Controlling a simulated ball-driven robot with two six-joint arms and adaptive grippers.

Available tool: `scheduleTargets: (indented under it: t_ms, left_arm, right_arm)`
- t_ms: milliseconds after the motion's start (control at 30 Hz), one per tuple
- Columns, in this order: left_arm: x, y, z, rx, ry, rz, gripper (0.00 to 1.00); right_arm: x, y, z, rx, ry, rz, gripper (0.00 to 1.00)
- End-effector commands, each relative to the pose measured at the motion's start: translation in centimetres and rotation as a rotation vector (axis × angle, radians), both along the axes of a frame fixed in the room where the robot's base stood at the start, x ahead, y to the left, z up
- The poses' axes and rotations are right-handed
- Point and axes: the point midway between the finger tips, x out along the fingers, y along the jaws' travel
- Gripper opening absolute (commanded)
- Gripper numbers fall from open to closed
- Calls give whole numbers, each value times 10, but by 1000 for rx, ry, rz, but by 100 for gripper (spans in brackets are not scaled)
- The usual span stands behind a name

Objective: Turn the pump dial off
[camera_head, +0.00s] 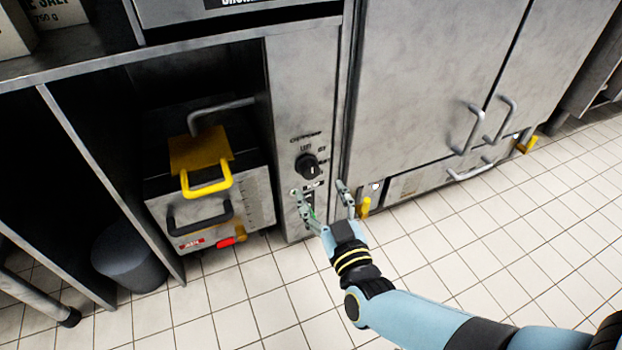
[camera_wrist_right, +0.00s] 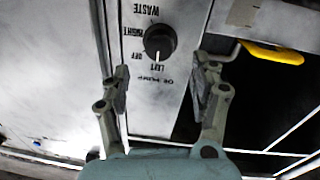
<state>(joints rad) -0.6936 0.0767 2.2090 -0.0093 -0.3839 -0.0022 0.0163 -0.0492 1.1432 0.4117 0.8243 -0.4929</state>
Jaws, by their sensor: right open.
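The pump dial (camera_head: 308,166) is a round black knob on a narrow grey upright panel (camera_head: 302,90) in the head view. In the wrist view the dial (camera_wrist_right: 158,42) is near the top, with upside-down labels LEFT, OFF, RIGHT and WASTE around it and OIL PUMP beside them. Its white mark points down in that picture, close to LEFT. My right gripper (camera_head: 322,190) is open and empty, just below the dial in the head view. In the wrist view the fingers (camera_wrist_right: 157,82) are on either side, apart from the dial. My left gripper is not in view.
Left of the panel, a metal unit (camera_head: 255,200) with a yellow handle (camera_head: 208,182) and a black handle (camera_head: 200,222) sits in an open bay. A dark bin (camera_head: 128,258) stands further left. Steel doors (camera_head: 430,75) with bar handles are on the right. Tiled floor is clear.

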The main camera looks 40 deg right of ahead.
Motion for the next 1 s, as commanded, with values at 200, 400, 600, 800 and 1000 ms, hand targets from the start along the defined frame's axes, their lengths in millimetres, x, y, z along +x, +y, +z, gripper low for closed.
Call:
scheduleTargets:
  t_ms: [200, 400, 600, 800, 1000]
  left_arm:
    - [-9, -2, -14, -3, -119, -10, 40]
    - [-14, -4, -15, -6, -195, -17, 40]
    - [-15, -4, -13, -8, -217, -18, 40]
    - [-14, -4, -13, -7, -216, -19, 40]
    - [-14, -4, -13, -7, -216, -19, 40]
  right_arm:
    - [38, -13, -4, 0, 2, 1, 62]
    - [57, -19, -2, 0, 3, 1, 62]
    - [63, -21, -1, 1, 2, 1, 62]
    - [62, -21, -1, 1, 2, 1, 57]
    - [62, -21, -1, 0, 2, 1, 31]
